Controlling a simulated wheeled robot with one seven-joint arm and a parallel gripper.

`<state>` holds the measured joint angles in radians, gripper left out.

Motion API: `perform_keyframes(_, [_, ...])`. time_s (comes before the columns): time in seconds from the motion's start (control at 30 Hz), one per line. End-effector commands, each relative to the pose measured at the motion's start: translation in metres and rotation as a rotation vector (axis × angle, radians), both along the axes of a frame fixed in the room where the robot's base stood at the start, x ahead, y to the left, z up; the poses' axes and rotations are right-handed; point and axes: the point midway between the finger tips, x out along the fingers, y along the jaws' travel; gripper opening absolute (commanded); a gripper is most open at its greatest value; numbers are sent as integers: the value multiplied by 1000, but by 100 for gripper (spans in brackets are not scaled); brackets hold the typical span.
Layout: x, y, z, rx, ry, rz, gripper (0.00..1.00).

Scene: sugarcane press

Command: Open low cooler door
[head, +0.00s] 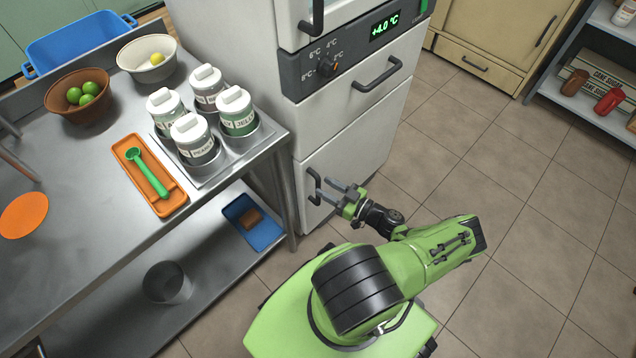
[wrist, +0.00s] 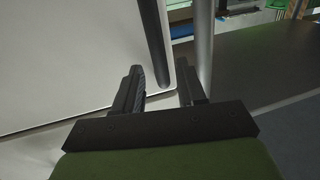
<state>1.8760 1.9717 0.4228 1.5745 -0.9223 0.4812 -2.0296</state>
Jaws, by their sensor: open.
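The low cooler door (head: 345,150) is the white bottom panel of the cooler and looks closed in the head view. Its dark upright handle (head: 314,187) is near the door's left edge, and shows as a dark bar in the wrist view (wrist: 155,40). My gripper (head: 328,190) is open and empty, pointing at the handle from the right. In the wrist view the handle's lower end shows between the fingertips of my gripper (wrist: 163,80). I cannot tell whether the fingers straddle the handle or touch it.
A steel table (head: 90,230) stands left of the cooler, its leg (head: 286,200) close to the handle. Its lower shelf holds a blue tray (head: 238,212) and a metal pot (head: 167,284). A drawer handle (head: 377,74) is above the door. The tiled floor (head: 500,200) to the right is clear.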

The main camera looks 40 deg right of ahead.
Motion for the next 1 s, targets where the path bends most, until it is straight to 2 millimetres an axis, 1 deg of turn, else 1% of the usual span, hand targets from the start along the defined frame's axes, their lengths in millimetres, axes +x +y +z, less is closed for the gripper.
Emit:
perform_keyframes(0.03, [11, 3, -1, 2, -3, 2, 40])
perform_keyframes(0.1, [22, 6, -1, 1, -2, 3, 40])
perform_keyframes(0.2, [33, 8, -1, 1, -1, 2, 40])
perform_keyframes(0.3, [37, 9, -1, 0, 1, 0, 40])
perform_keyframes(0.5, [37, 8, 0, 0, 1, 0, 40])
perform_keyframes(0.77, [37, 8, 0, 1, 1, 0, 0])
perform_keyframes(1.0, [36, 8, 0, 1, 1, 0, 0])
